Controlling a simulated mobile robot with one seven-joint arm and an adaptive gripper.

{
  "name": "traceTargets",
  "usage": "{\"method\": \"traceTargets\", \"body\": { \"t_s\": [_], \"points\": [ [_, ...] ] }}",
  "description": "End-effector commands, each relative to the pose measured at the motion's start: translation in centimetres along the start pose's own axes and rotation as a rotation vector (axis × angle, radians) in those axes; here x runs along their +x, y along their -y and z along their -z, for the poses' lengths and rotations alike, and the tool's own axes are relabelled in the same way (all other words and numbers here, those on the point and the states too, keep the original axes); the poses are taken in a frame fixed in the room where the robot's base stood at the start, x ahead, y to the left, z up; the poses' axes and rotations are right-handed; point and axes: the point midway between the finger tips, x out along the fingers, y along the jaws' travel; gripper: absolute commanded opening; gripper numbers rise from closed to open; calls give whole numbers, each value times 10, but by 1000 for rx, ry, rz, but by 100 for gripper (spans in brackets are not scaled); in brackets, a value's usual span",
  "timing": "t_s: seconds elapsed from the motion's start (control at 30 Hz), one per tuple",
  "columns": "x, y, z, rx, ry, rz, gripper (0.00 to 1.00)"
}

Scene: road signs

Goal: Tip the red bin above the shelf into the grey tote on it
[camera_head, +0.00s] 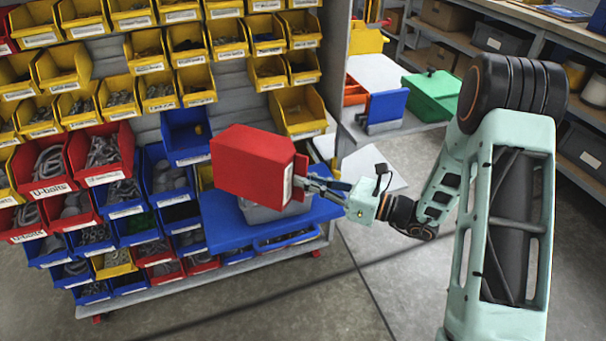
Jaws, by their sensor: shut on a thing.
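The red bin (243,165) is tilted in the air above the blue shelf (222,232) in the head view. Its underside and one side face the camera, so its mouth and contents are hidden. My gripper (308,183) is shut on the bin's right end, beside its white label. The grey tote (262,213) sits on the blue shelf below the bin. The bin covers most of the tote, so its inside is hidden. I cannot tell whether bin and tote touch.
A rack of yellow, red and blue labelled bins (103,152) stands behind and left of the shelf. A green box (433,92) and a blue panel (387,106) are at the back right. Storage shelving (545,50) lines the right. The floor (375,265) in front is clear.

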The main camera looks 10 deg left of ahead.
Motion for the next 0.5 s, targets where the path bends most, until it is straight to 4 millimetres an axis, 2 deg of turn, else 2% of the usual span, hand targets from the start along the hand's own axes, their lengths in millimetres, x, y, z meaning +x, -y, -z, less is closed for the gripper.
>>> {"method": "traceTargets", "body": {
  "t_s": [0.03, 0.1, 0.5],
  "points": [
    [0, 2, -9, 43, 3, 0, 0],
    [0, 7, -11, 106, 2, 1, 0],
    [1, 34, -18, 446, -5, -2, 0]
  ]
}}
